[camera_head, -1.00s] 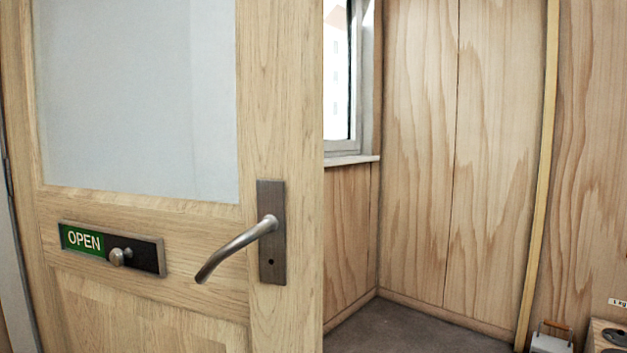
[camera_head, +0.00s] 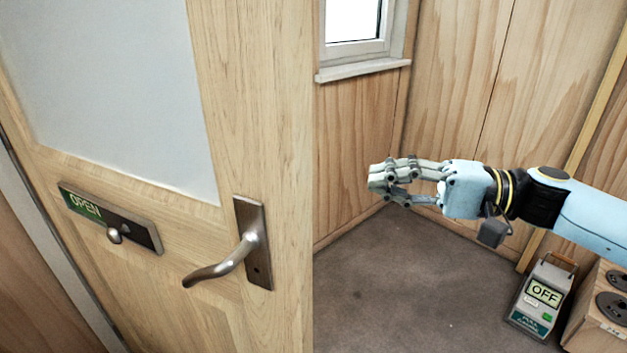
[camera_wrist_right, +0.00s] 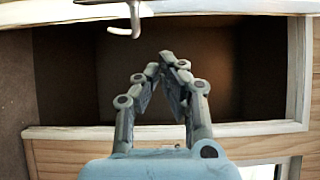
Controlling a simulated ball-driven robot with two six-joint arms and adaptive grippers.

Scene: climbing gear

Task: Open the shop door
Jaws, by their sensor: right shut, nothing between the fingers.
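The shop door (camera_head: 255,90) is pale wood with a large pane. It fills the left of the head view, its free edge standing clear with the room visible beyond. Its metal lever handle (camera_head: 222,266) points left and slightly down on a dark plate. The handle also shows at the top of the right wrist view (camera_wrist_right: 122,31). My right gripper (camera_head: 378,178) is shut and empty, right of the door's edge and apart from the handle. Its fingertips also show in the wrist view (camera_wrist_right: 162,66). My left gripper is not in view.
A sliding OPEN sign (camera_head: 110,218) with a knob is on the door. A window (camera_head: 355,35) with a sill is behind. A box marked OFF (camera_head: 540,297) and a wooden unit (camera_head: 600,315) stand at lower right. The grey floor (camera_head: 400,285) between is clear.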

